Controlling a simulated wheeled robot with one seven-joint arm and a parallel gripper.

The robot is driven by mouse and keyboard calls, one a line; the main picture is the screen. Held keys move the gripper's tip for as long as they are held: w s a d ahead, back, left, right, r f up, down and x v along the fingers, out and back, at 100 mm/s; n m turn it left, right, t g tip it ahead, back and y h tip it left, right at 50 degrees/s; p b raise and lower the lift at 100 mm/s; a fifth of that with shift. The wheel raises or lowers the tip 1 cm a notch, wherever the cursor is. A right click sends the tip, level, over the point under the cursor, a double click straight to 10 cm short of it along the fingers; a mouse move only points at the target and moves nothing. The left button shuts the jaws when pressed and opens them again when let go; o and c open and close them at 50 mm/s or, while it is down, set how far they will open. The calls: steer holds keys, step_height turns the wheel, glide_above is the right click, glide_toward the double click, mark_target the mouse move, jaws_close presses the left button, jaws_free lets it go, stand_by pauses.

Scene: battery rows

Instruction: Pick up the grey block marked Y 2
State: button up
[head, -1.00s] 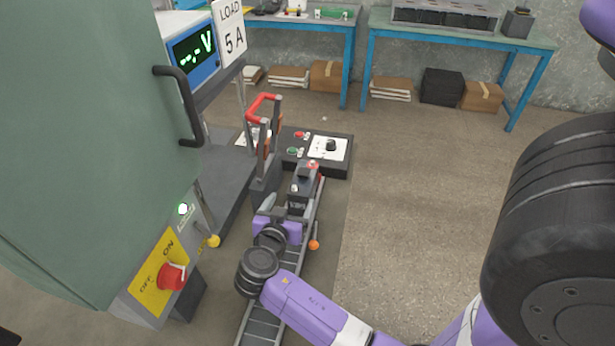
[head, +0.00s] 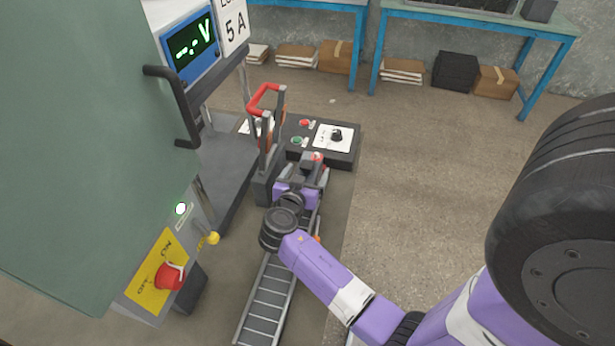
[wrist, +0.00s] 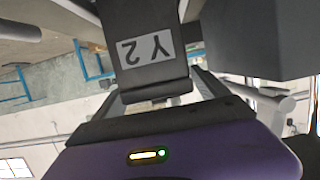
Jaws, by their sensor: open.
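The grey block marked Y 2 (wrist: 150,55) fills the upper middle of the wrist view, its white label upside down. In the head view the block (head: 311,161) is small and partly hidden by my gripper (head: 311,174), at the far end of a roller track (head: 266,304). My gripper is open, right up at the block, with its purple palm towards me. I cannot tell whether its fingers touch the block.
A control box (head: 345,158) with buttons and a dial lies just beyond. A red-handled frame (head: 267,98) stands close left of my gripper. A green cabinet (head: 75,130) with a red switch (head: 168,277) takes up the left. Open floor lies on the right.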

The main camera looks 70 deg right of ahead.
steer(key=shift+x, duration=0.85)
steer(key=shift+w, duration=0.1)
steer(key=shift+c, duration=0.3)
jaws_close()
steer(key=shift+r, duration=0.25)
